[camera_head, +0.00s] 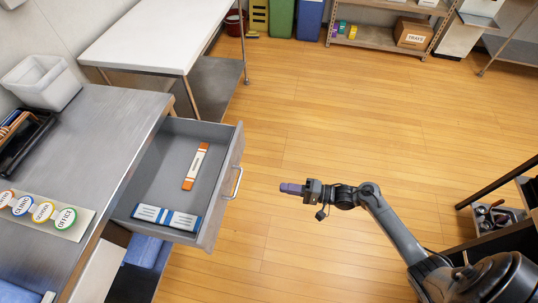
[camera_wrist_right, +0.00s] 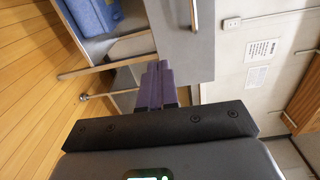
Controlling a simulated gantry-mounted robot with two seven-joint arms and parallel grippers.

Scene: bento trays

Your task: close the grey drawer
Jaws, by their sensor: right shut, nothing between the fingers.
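The grey drawer (camera_head: 152,180) is pulled out from under the metal-topped counter on the left of the head view. Inside lie an orange-and-white item (camera_head: 195,166) and a blue-and-white item (camera_head: 165,218). A metal handle (camera_head: 237,184) is on its front panel. My right gripper (camera_head: 284,187) is to the right of the handle, apart from it, with its purple fingers shut and empty and pointing toward the drawer. In the right wrist view the fingers (camera_wrist_right: 158,80) show in front of the drawer front (camera_wrist_right: 180,50), and the handle (camera_wrist_right: 194,14) is at the top. My left gripper is not in view.
The counter (camera_head: 105,115) holds a white bin (camera_head: 42,82), a dark tray and a strip of round labels (camera_head: 45,213). A white table (camera_head: 135,38) stands behind the drawer. A shelf (camera_head: 385,35) is at the back. The wooden floor right of the drawer is clear.

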